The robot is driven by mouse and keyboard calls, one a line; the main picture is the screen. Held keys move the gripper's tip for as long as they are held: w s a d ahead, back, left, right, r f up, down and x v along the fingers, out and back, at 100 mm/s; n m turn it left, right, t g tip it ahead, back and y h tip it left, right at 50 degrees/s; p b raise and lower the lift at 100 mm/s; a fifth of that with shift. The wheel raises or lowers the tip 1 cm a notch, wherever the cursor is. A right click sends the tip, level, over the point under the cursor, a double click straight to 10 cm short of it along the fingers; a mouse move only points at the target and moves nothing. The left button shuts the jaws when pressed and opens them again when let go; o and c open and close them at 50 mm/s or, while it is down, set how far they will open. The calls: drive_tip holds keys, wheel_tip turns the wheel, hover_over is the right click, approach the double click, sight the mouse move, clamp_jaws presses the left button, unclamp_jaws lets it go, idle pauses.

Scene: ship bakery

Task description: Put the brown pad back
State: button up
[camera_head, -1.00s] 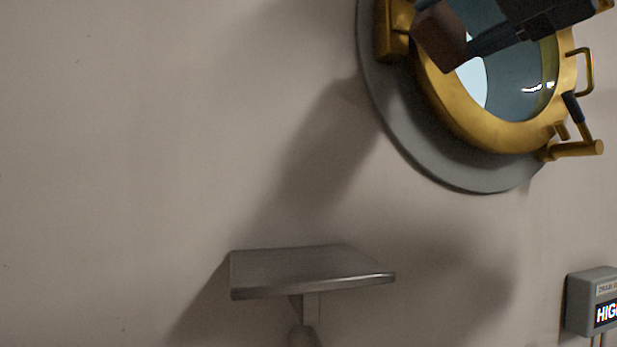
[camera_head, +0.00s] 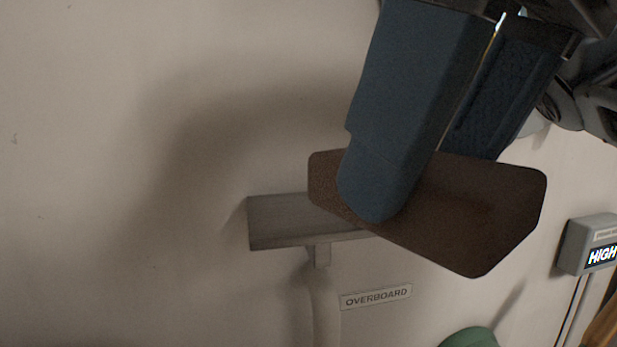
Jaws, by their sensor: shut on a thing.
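The brown pad (camera_head: 480,210) is a flat, dark brown slab with rounded corners, held tilted in the right half of the view. My gripper (camera_head: 415,180) has blue-grey fingers and comes down from the top right. It is shut on the pad, and its near finger covers part of the pad. The pad is in front of the right part of a small grey metal shelf (camera_head: 285,222) on the wall and hides that end. I cannot tell whether the pad touches the shelf.
A pipe (camera_head: 325,305) runs down below the shelf, beside a label reading OVERBOARD (camera_head: 376,297). A grey box marked HIGH (camera_head: 590,245) is on the wall at right. A green rounded object (camera_head: 470,339) shows at the bottom edge. The shelf's visible left part is bare.

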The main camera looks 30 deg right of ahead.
drive_tip(key=w+d+p, duration=0.2)
drive_tip(key=w+p, duration=0.2)
drive_tip(key=w, duration=0.1)
drive_tip(key=w+d+f+p, duration=0.1)
drive_tip(key=w+p, duration=0.3)
drive_tip(key=w, duration=0.2)
drive_tip(key=w+d+f+p, duration=0.1)
drive_tip(key=w+d+p, duration=0.1)
drive_tip(key=w+p, duration=0.2)
drive_tip(key=shift+w+d+f, duration=0.1)
drive_tip(key=shift+w+d, duration=0.05)
drive_tip(key=shift+w, duration=0.4)
drive_tip(key=shift+w+d, duration=0.15)
drive_tip(key=shift+w, duration=0.35)
wheel_tip(320, 180, down, 4)
drive_tip(key=shift+r, duration=0.25)
drive_tip(key=shift+w+f+p, duration=0.2)
drive_tip(key=shift+f+p, duration=0.2)
drive_tip(key=shift+f, duration=0.25)
